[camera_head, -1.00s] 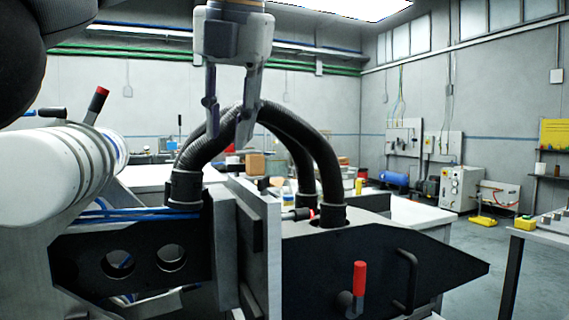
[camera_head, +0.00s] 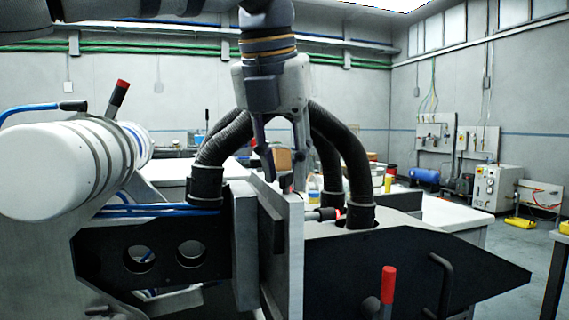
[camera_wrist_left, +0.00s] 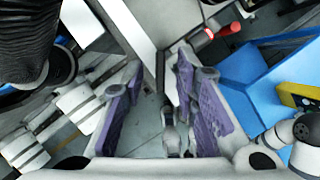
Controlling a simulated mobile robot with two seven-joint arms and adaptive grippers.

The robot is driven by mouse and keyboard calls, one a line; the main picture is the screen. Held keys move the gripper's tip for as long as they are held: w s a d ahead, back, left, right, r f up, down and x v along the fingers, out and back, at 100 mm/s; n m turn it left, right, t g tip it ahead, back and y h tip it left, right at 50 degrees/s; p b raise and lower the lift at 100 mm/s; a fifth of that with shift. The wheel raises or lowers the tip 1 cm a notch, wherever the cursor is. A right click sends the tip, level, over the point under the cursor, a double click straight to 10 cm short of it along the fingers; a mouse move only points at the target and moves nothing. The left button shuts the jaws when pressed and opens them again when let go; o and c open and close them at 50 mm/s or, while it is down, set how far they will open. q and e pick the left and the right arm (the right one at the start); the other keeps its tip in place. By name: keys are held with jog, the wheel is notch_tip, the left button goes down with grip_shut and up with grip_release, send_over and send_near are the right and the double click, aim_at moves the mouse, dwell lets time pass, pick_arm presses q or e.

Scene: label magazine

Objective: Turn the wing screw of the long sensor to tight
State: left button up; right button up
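My left gripper (camera_head: 285,183) points down just above and behind the top edge of the upright grey plate (camera_head: 292,240). Its two fingers are apart. In the left wrist view, the open gripper (camera_wrist_left: 155,95) has purple pads with a gap between them. Small grey parts (camera_wrist_left: 172,132) show low in that gap; I cannot tell what they are. A short rod with a red end (camera_head: 326,214) lies right of the plate. A red-ended rod (camera_wrist_left: 228,29) also shows in the wrist view. I cannot make out the long sensor or its wing screw for certain. My right gripper is not in view.
Thick black corrugated hoses (camera_head: 345,160) arch close on both sides of the gripper. A white roll (camera_head: 55,172) is at the left. A red-handled lever (camera_head: 388,285) and a black handle (camera_head: 443,285) stand at the front right. A blue block (camera_wrist_left: 250,85) shows in the wrist view.

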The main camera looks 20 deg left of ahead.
pick_arm(q)
jog(key=shift+c, duration=0.6)
grip_shut()
jog(key=shift+m, duration=0.3)
jog(key=m+h, duration=0.1)
jog(key=m, duration=0.1)
jog(key=m+h, duration=0.1)
jog(key=m, duration=0.1)
jog(key=shift+w+a+m+g, duration=0.1)
jog(key=shift+a+m+g, duration=0.05)
jog(key=shift+m+g, duration=0.15)
jog(key=shift+a+m+g+h, duration=0.1)
jog(key=shift+m+g+h, duration=0.45)
jog(key=shift+m, duration=1.45)
jog(key=shift+m+h, duration=0.25)
jog(key=shift+m, duration=0.05)
jog(key=shift+o, duration=0.6)
grip_release()
